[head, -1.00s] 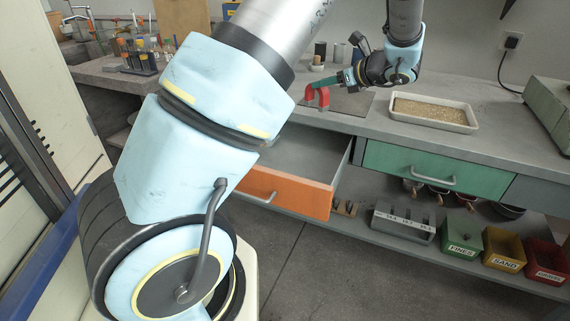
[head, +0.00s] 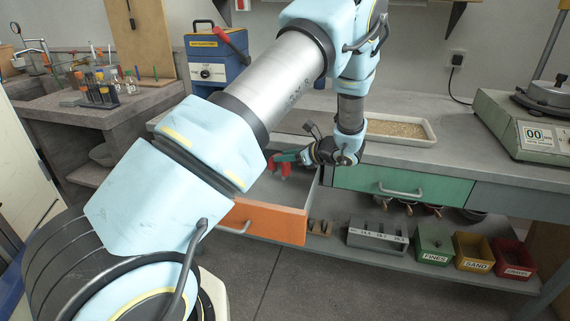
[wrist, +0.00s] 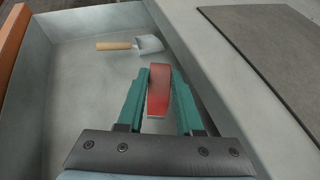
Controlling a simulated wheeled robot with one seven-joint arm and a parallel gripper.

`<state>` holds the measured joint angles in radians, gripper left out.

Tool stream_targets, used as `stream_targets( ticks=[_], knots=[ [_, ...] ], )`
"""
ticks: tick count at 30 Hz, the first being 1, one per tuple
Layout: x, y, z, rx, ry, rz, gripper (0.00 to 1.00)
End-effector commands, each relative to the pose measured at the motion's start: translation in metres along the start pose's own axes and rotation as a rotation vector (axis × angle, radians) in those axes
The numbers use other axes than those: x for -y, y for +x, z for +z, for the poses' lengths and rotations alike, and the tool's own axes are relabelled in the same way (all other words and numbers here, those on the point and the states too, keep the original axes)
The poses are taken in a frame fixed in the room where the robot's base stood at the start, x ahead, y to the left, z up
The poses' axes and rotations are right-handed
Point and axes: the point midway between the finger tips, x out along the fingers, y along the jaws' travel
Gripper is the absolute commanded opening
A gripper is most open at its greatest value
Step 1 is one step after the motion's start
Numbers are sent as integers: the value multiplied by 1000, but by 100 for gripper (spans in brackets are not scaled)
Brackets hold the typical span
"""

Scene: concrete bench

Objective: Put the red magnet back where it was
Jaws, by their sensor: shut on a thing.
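The red horseshoe magnet (head: 283,163) is held in my gripper (head: 290,157) in the head view. In the wrist view the magnet (wrist: 159,90) sits between the two green fingers of my gripper (wrist: 158,92), which are shut on it. The magnet is over the open drawer with the orange front (head: 262,221), near the drawer's right wall. In the wrist view the pale drawer floor (wrist: 90,80) lies below it. I cannot tell from these frames how high above the floor the magnet is.
A scoop with a wooden handle (wrist: 118,46) lies on the drawer floor. A dark mat (wrist: 285,50) lies on the bench to the right. A sand tray (head: 400,128) stands on the bench, above the closed green drawer (head: 400,184). A scale (head: 530,125) stands far right.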

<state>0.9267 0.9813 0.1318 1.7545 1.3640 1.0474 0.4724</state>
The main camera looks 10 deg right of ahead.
Motion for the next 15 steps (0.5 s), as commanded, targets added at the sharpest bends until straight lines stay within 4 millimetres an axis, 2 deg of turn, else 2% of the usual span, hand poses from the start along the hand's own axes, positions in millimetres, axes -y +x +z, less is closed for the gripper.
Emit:
stream_targets(
  ticks=[6, 15],
  knots=[
    [0, 12, -24, 1, 0, 1, 0],
    [0, 13, -26, 1, -1, 0, 0]
  ],
)
